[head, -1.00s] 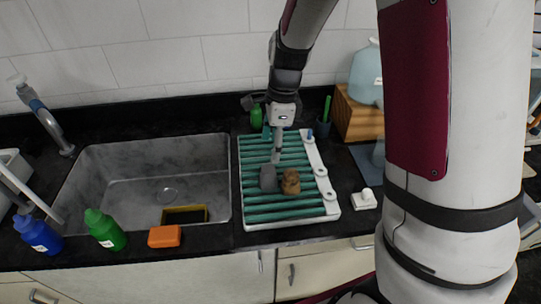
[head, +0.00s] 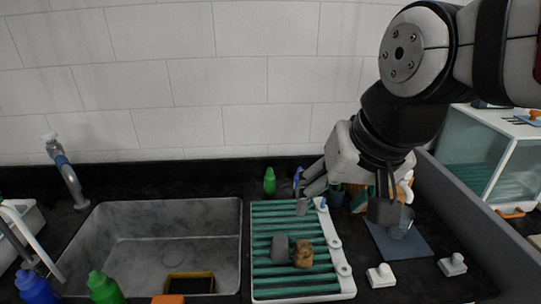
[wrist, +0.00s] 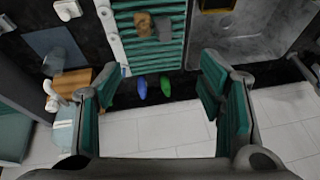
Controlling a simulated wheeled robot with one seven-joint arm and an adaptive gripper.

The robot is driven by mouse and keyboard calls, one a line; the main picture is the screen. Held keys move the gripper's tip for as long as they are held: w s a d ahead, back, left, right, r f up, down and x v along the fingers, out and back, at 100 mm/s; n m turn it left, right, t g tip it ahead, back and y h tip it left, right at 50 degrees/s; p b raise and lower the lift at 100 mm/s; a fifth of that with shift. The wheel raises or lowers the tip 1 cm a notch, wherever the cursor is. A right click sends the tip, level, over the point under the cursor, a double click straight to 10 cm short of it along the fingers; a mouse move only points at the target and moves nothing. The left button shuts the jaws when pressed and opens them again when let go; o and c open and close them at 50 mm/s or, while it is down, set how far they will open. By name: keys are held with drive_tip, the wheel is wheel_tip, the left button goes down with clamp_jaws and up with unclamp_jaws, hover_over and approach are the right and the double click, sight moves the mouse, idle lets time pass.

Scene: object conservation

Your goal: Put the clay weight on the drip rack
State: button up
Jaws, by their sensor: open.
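The brown lump, which looks like the clay weight (head: 303,254), rests on the green slats of the drip rack (head: 345,283). A dark grey block (head: 280,249) stands right beside it on the slats. In the wrist view the brown lump (wrist: 143,24) and the grey block (wrist: 164,28) show near the top edge. My gripper (head: 345,200) is open and empty, raised above the back right of the rack, apart from both objects. Its two spread fingers (wrist: 155,88) show in the wrist view with nothing between them.
A sink (head: 150,245) lies left of the rack, with a tap (head: 65,175) behind it. A green bottle (head: 269,182) stands behind the rack. A blue-grey mat (head: 425,243) and two small white items (head: 381,276) (head: 453,265) lie to the right. The tiled wall is close behind.

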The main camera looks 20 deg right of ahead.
drive_tip(key=s+n, duration=0.3)
drive_tip(key=shift+s+d+r+t+h, duration=0.25)
drive_tip(key=shift+s+r+t+h, duration=0.05)
drive_tip(key=shift+s+r+t, duration=0.1)
